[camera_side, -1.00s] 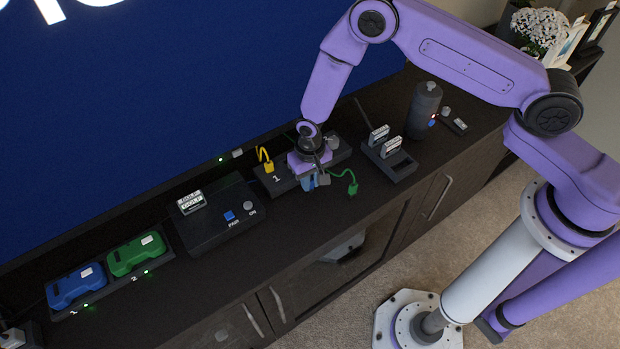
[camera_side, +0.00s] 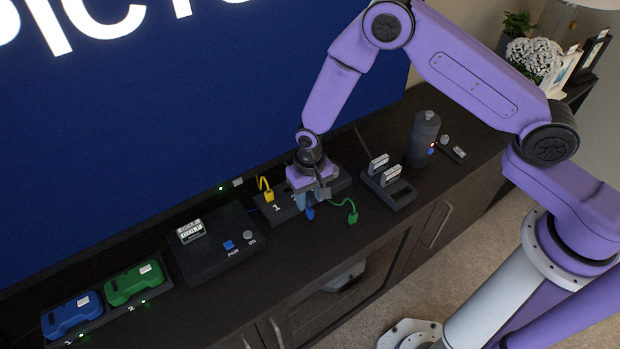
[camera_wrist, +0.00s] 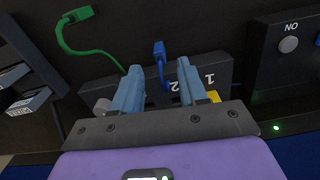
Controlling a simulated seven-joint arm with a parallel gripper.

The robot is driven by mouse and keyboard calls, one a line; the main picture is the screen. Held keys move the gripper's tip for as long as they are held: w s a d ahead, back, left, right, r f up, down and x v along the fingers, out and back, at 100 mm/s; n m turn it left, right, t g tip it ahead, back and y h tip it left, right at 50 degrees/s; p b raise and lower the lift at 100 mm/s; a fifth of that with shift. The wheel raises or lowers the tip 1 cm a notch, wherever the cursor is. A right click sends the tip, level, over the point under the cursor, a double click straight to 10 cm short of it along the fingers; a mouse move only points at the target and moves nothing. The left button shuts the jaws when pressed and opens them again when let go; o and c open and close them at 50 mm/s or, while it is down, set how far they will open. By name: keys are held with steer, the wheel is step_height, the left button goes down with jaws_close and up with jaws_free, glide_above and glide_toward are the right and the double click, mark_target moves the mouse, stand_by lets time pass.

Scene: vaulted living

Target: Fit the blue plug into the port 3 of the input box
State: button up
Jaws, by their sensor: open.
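The blue plug (camera_side: 310,213) lies in front of the dark input box (camera_side: 271,212), apart from my fingers. In the wrist view the blue plug (camera_wrist: 159,48) shows just beyond and between the fingertips, its cable running back toward the box between the fingers. My gripper (camera_side: 307,200) is open and empty above the box; its blue fingers also show in the wrist view (camera_wrist: 158,66). The box's 1 and 2 labels show in the wrist view (camera_wrist: 207,80); port 3 is hidden behind the fingers and gripper body.
A yellow plug (camera_side: 268,196) sits at port 1. A green plug (camera_side: 352,217) on a cable lies right of the blue one. A cartridge holder (camera_side: 402,193) and dark cylinder (camera_side: 423,138) stand right; a console (camera_side: 205,262) stands left. The screen rises behind.

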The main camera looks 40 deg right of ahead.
mark_target(311, 209)
step_height(311, 209, up, 7)
steer(key=shift+f, duration=0.15)
steer(key=s+d+r+n, duration=0.2)
steer(key=s+r+n, duration=0.1)
steer(key=s+r, duration=0.35)
steer(key=s+d+r+n, duration=0.35)
steer(key=s+r, duration=0.25)
steer(key=r, duration=0.2)
steer(key=s+d+r+n, duration=0.3)
steer(key=s+d, duration=0.2)
steer(key=s, duration=0.2)
steer(key=s+d+r+n, duration=0.3)
steer(key=s+d, duration=0.2)
steer(key=s, duration=0.3)
steer(key=shift+d+n, duration=0.3)
steer(key=shift+n, duration=0.05)
steer(key=shift+s+d, duration=0.35)
steer(key=shift+s, duration=0.05)
steer(key=shift+c, duration=1.3)
